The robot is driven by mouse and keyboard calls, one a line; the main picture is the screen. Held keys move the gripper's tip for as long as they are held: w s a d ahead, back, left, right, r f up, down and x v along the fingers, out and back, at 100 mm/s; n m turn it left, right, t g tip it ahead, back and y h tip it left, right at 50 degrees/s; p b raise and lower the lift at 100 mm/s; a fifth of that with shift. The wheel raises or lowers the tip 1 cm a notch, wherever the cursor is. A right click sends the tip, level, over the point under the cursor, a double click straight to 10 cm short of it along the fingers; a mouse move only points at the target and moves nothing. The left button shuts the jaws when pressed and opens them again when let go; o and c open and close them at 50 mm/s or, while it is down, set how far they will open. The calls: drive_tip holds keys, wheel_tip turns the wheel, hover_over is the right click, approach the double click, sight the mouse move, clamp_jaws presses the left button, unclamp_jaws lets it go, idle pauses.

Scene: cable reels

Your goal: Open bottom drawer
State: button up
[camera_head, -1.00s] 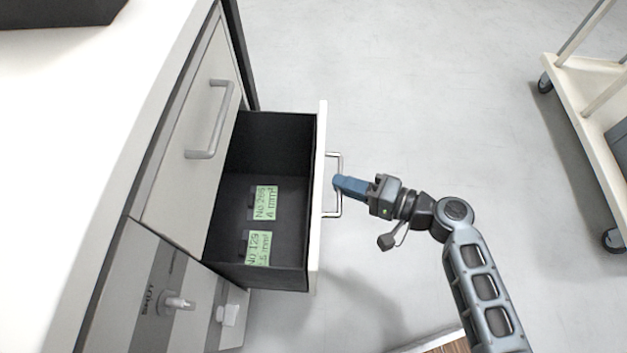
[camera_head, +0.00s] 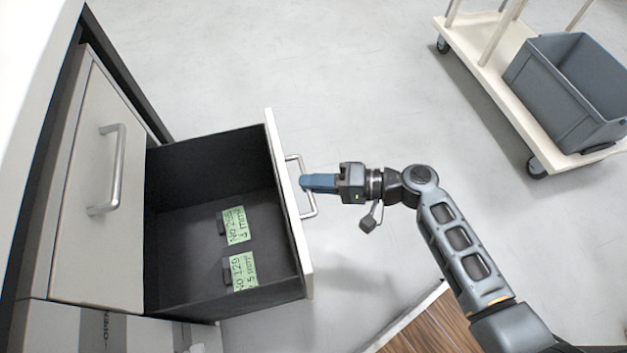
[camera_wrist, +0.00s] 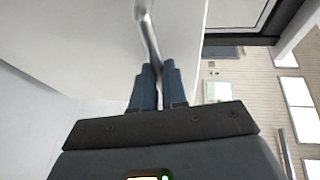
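The bottom drawer (camera_head: 291,203) is pulled out from the cabinet under a plain upper drawer front (camera_head: 95,180). Its dark inside shows, with two green labels (camera_head: 236,225) on small dark items on the floor. The drawer's metal handle (camera_head: 313,200) is on its outer face and also shows in the wrist view (camera_wrist: 149,30). My gripper (camera_head: 304,182) is at this handle. In the wrist view, its two blue fingers (camera_wrist: 160,68) are closed around the handle bar. The fingers hide part of the bar.
A cream cart (camera_head: 500,100) with a grey bin (camera_head: 575,90) stands at the upper right. A wooden-topped surface (camera_head: 430,325) is at the bottom, near my arm. The grey floor beyond the drawer is clear.

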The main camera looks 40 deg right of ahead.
drive_tip(key=o, duration=0.5)
drive_tip(key=shift+c, duration=0.2)
drive_tip(key=p+v, duration=0.2)
drive_tip(key=v, duration=0.5)
drive_tip(key=shift+s+d, duration=0.25)
